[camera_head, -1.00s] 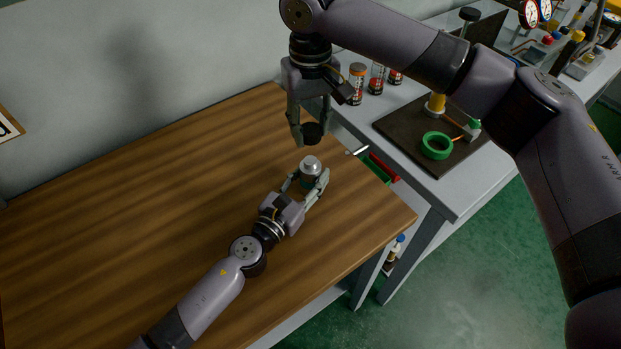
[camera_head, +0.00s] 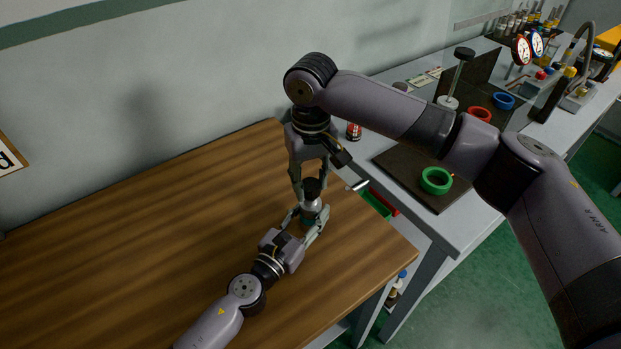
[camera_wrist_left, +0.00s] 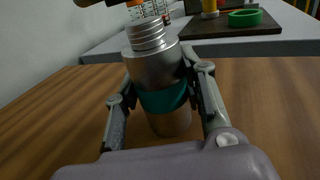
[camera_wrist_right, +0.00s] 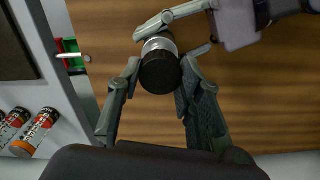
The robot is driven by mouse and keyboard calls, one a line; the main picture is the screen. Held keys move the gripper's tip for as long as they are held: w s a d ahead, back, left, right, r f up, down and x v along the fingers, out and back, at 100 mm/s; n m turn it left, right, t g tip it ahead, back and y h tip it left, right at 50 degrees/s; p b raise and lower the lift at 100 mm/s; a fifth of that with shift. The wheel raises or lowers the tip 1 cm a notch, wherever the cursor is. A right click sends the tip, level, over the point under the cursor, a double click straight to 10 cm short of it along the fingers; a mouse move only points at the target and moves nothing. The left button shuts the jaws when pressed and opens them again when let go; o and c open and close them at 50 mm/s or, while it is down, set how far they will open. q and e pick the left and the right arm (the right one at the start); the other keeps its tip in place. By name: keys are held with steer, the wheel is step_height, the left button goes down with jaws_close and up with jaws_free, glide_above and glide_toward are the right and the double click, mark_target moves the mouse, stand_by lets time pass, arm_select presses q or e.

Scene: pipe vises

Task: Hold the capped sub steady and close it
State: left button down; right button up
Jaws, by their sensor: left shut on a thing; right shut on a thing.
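The sub (camera_head: 311,214) is a silver metal body that stands upright above the wooden table. In the left wrist view the sub (camera_wrist_left: 157,72) shows a threaded neck, a teal band and a brownish lower part. My left gripper (camera_head: 309,219) is shut around it at the band. My right gripper (camera_head: 312,190) points down from above and is shut on a black round cap (camera_head: 312,186). The cap (camera_wrist_right: 160,74) is over the sub's top in the right wrist view. The neck threads are bare in the left wrist view, so the cap sits above them.
The wooden table (camera_head: 150,240) is clear around the sub. A grey bench (camera_head: 465,220) adjoins at right, with a dark board, a green ring (camera_head: 436,181), a red ring (camera_head: 479,114) and a blue ring (camera_head: 503,101). A silver rod (camera_head: 358,185) sticks out from the bench edge.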

mark_target(311, 212)
steer(key=shift+f, duration=0.9)
steer(key=shift+f, duration=0.55)
